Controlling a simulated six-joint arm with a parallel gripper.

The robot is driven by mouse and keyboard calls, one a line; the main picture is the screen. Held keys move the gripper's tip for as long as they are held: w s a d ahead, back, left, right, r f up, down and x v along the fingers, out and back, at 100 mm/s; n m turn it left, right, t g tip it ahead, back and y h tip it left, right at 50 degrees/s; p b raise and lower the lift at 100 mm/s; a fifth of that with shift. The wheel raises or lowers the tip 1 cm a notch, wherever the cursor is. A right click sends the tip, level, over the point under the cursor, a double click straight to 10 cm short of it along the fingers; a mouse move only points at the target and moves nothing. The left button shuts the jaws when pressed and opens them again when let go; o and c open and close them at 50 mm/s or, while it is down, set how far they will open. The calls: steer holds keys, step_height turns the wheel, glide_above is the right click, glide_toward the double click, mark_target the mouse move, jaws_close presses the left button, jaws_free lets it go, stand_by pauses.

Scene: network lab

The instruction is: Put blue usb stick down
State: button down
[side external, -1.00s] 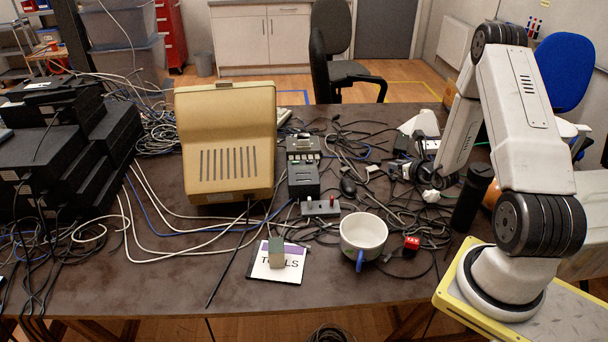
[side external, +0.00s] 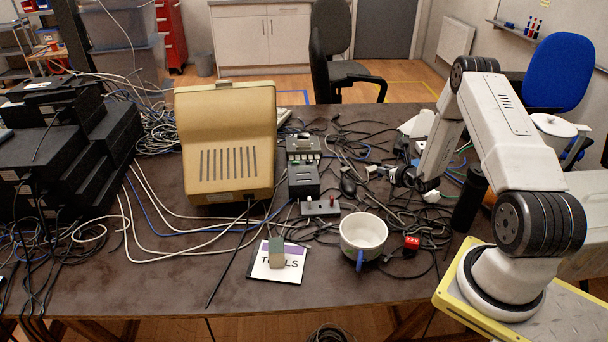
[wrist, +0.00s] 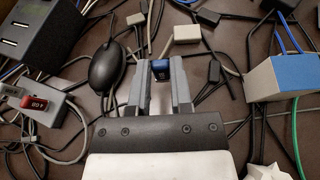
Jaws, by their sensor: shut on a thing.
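The blue USB stick (wrist: 160,70) shows in the wrist view between the tips of my two grey fingers. My gripper (wrist: 159,75) is shut on it. Only the stick's blue end and a small dark part show clearly; the fingers hide its sides. In the side view my gripper (side external: 376,171) is low over the cable clutter, right of the black mouse (side external: 348,186). The stick is too small to make out there. I cannot tell whether it touches the table (side external: 130,270).
Cables and small adapters lie around my gripper. A white-and-blue box (wrist: 282,78) is to the right in the wrist view. A grey switch box (side external: 320,207), a mug (side external: 363,237) and a TOOLS card (side external: 290,271) lie nearer the front. The front left table is clearer.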

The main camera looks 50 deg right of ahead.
mark_target(382, 176)
steer(key=shift+w+d+f, duration=0.1)
steer(key=shift+w+f, duration=0.05)
steer(key=shift+f, duration=1.6)
steer(key=shift+f, duration=0.1)
steer(key=c, duration=0.5)
jaws_free()
steer(key=shift+c, duration=0.2)
steer(key=v, duration=1.2)
steer(key=shift+r, duration=0.2)
